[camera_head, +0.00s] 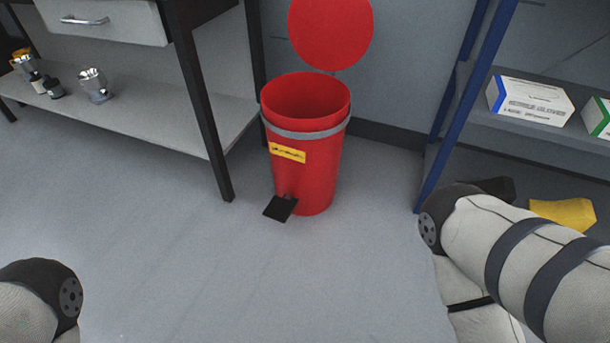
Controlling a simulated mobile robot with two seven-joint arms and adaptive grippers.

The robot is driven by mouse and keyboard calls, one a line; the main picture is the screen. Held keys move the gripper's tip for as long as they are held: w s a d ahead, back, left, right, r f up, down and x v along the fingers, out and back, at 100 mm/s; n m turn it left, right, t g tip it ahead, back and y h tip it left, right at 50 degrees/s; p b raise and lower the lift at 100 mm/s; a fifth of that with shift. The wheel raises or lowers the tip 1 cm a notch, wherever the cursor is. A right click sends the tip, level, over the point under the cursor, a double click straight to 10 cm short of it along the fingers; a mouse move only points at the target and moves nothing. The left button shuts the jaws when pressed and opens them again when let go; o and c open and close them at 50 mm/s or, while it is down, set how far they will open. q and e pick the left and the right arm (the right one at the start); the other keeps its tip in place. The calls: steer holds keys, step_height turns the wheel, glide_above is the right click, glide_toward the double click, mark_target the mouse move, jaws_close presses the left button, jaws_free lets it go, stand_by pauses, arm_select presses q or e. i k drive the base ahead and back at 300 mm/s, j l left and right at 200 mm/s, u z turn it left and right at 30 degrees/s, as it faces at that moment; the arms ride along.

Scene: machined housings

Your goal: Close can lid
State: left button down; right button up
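A red can (304,165) with a grey band and a yellow label stands upright on the floor in the middle of the head view. Its round red lid (331,33) is open, raised upright behind the can's rim. A black foot pedal (281,207) sticks out at the can's front base. Parts of my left arm show at the lower left and parts of my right arm at the lower right, both apart from the can. Neither gripper is in view.
A workbench with a drawer and a lower shelf (180,115) stands left of the can, holding small metal parts (94,85). A blue-framed rack (466,105) with a glove box (531,100) stands at the right. The floor (240,280) before the can is clear.

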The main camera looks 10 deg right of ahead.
mark_target(329, 36)
steer(key=i+l+u, duration=0.3)
steer(key=i+l, duration=0.15)
steer(key=i+l+u, duration=0.3)
steer(key=l, duration=0.25)
steer(key=i, duration=0.1)
